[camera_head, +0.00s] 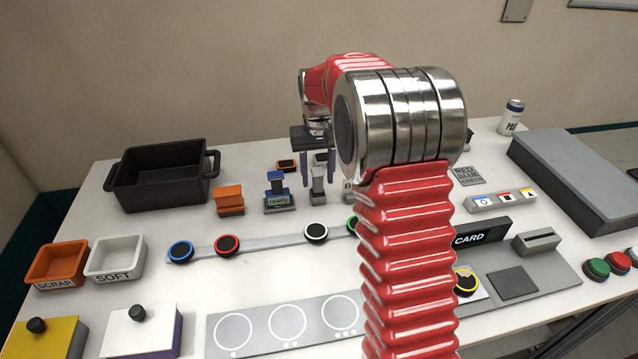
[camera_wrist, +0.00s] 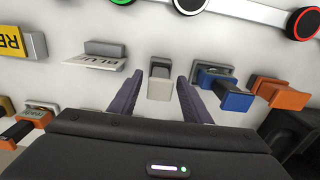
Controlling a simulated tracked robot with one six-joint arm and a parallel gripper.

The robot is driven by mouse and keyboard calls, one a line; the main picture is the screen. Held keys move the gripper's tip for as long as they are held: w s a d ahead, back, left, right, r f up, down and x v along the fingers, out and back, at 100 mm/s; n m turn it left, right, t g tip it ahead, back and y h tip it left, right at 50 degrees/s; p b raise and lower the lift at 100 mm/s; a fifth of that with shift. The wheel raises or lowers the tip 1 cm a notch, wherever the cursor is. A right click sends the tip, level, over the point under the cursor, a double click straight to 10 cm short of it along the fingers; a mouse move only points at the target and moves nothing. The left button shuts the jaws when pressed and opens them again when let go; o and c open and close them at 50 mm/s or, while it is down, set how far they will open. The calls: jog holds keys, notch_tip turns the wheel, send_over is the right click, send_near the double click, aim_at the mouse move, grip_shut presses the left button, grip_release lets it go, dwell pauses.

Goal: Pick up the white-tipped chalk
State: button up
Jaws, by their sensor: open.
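A small pale grey-and-white piece (camera_head: 318,186) stands upright on the table, right of a blue one. It is the likeliest white-tipped chalk, though I cannot make out a chalk shape. In the wrist view this piece (camera_wrist: 160,86) has a white front and a darker grey part, and lies between the finger lines. My gripper (camera_head: 318,176) is open, pointing down over this piece. Its two purple fingers also show in the wrist view (camera_wrist: 160,80), one on each side with gaps. I cannot tell the height of the fingertips above it.
A blue piece (camera_head: 277,192) and an orange piece (camera_head: 230,200) stand to the left. A black bin (camera_head: 160,178) is farther left. A lettered plate (camera_wrist: 95,56) lies beside the pale piece. A strip with round buttons (camera_head: 270,242) runs in front.

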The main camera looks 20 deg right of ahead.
jog(key=shift+c, duration=0.5)
jog(key=c, duration=0.9)
notch_tip(320, 180, up, 10)
jog(key=shift+r, duration=0.1)
dwell(0.5)
jog(key=o, duration=0.4)
jog(key=c, duration=0.3)
